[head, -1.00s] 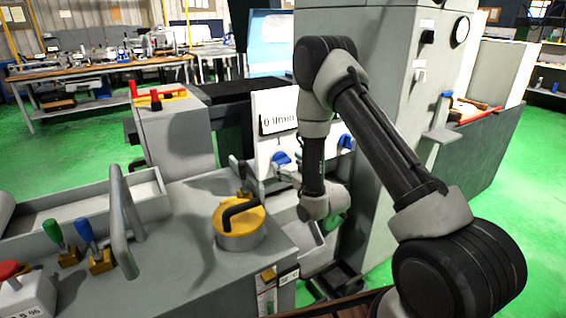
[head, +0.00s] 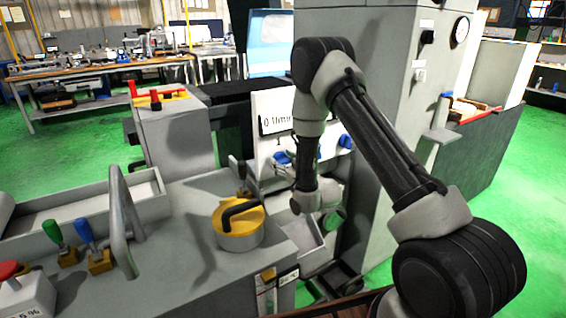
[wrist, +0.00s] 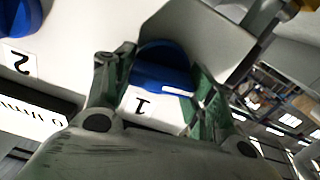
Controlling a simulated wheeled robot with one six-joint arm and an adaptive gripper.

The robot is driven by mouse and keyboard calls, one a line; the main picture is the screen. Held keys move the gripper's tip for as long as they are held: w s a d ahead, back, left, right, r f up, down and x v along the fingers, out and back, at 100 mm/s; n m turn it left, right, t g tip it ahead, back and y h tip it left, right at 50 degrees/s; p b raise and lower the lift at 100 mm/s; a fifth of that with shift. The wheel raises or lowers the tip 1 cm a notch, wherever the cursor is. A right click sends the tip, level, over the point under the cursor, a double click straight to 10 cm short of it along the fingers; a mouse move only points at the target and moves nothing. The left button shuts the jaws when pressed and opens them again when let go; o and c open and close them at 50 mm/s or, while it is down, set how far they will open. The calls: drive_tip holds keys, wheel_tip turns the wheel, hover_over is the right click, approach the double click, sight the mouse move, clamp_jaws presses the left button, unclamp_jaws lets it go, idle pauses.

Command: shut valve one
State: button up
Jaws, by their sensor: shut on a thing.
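Valve one is a blue knob (wrist: 158,62) on a white panel (wrist: 85,45), above a label with the digit 1 in the wrist view. My gripper (wrist: 156,75) has one finger on each side of this knob and is shut on it. The label with a 1 shows between the fingers, turned upside down. In the head view the knob (head: 282,158) shows on the panel, left of my wrist. The fingers are small and mostly hidden there.
A second blue knob (wrist: 12,18) with a label 2 is beside valve one. A yellow round cap (head: 238,222) with a black handle is on the grey machine. A tall grey cabinet (head: 395,110) stands right of the panel.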

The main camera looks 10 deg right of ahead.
drive_tip(key=m, duration=0.4)
drive_tip(key=shift+d+m, duration=0.1)
drive_tip(key=shift+m, duration=0.2)
drive_tip(key=m, duration=0.5)
drive_tip(key=shift+w+d+f+m, duration=0.1)
drive_tip(key=shift+d+m, duration=0.05)
drive_tip(key=shift+m, duration=0.15)
drive_tip(key=m, duration=0.4)
drive_tip(key=shift+f, duration=0.1)
drive_tip(key=m, duration=0.5)
drive_tip(key=shift+d+f, duration=0.1)
drive_tip(key=shift+m, duration=0.3)
drive_tip(key=o, duration=1)
